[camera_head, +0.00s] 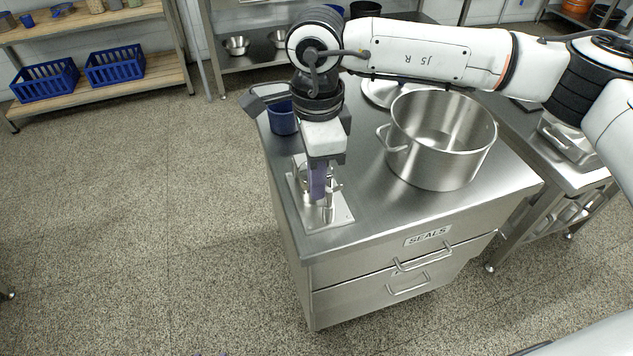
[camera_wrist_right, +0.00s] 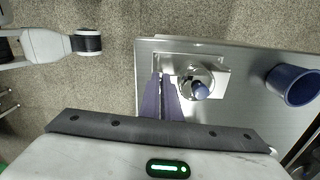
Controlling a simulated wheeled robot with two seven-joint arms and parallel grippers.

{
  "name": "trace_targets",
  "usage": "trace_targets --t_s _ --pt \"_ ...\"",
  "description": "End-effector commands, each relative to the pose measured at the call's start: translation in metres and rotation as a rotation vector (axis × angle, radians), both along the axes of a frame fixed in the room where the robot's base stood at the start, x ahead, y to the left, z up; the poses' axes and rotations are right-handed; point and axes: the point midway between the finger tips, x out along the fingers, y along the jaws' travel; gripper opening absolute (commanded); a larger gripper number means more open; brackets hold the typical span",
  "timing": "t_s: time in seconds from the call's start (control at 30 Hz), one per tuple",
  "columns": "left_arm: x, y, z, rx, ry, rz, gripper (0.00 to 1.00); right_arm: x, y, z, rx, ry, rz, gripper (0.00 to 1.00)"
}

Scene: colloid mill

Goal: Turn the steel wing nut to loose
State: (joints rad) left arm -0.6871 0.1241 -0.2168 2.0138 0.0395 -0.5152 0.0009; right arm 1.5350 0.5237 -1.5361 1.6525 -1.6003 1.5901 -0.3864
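A small steel mill fixture on a square base plate (camera_head: 342,216) stands at the near left corner of the steel cabinet top. My right gripper (camera_head: 318,198) points down at it, its purple fingers in front of its upright parts.
A large steel pot (camera_head: 440,150) stands right of my right gripper. A blue cup (camera_head: 282,118) stands behind it, near the left edge; it also shows in the wrist view (camera_wrist_right: 292,84). Drawers labelled SEALS (camera_head: 428,236) are below. Open floor lies left.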

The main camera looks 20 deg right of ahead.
Motion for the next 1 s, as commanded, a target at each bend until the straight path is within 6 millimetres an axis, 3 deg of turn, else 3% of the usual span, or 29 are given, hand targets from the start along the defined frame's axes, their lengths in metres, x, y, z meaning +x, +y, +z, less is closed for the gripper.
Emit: trace_targets --t_s 0.73,0.87,1.0 --pt "-0.0052 0.0022 -0.0077 0.004 0.009 -0.004 0.31 -0.0013 -0.0009 0.0010 -0.001 -0.001 0.090 0.00" --pt "-0.0034 0.0024 -0.0067 0.004 0.006 -0.003 0.31 -0.0013 -0.0008 0.0009 -0.001 -0.001 0.090 0.22" --pt "-0.0009 0.0024 -0.0056 0.004 0.001 -0.004 0.31 -0.0015 -0.0005 0.0006 0.000 -0.001 0.090 0.22"
